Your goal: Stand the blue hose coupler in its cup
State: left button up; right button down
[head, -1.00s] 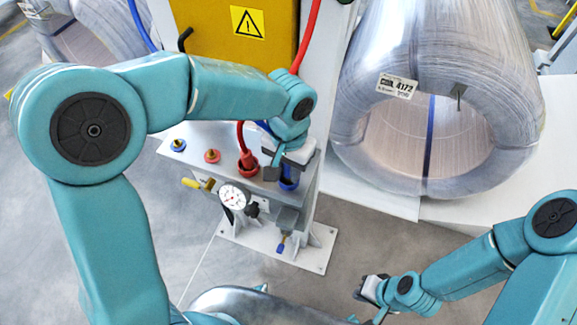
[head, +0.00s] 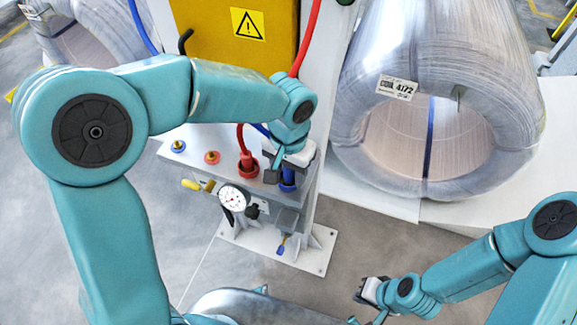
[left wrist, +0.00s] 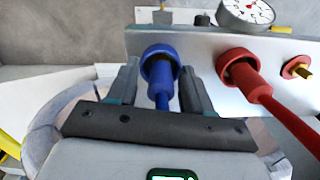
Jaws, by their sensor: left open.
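The blue coupler (left wrist: 162,92) stands in its blue cup (left wrist: 147,70) on the grey metal panel, with its blue hose end pointing toward my left wrist camera. In the head view the blue cup (head: 288,186) shows at the panel's right end, and the coupler is mostly hidden by my gripper. My left gripper (head: 280,177) is open over the cup. In the left wrist view one finger is on each side of the coupler, with gaps between. My right gripper (head: 370,289) is low at the right, away from the panel, and its jaws are too small to read.
A red coupler (left wrist: 259,90) with a red hose sits in a red cup beside the blue one. A pressure gauge (head: 233,197) and a yellow handle (head: 191,184) are on the panel's front. A large wire coil (head: 358,105) stands at the right.

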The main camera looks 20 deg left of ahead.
pick_arm(q)
notch_tip(320, 180, up, 12)
jog(key=shift+r+p, duration=0.2)
jog(key=shift+p, duration=0.2)
jog(key=shift+w, duration=0.15)
jog(key=shift+s, duration=0.2)
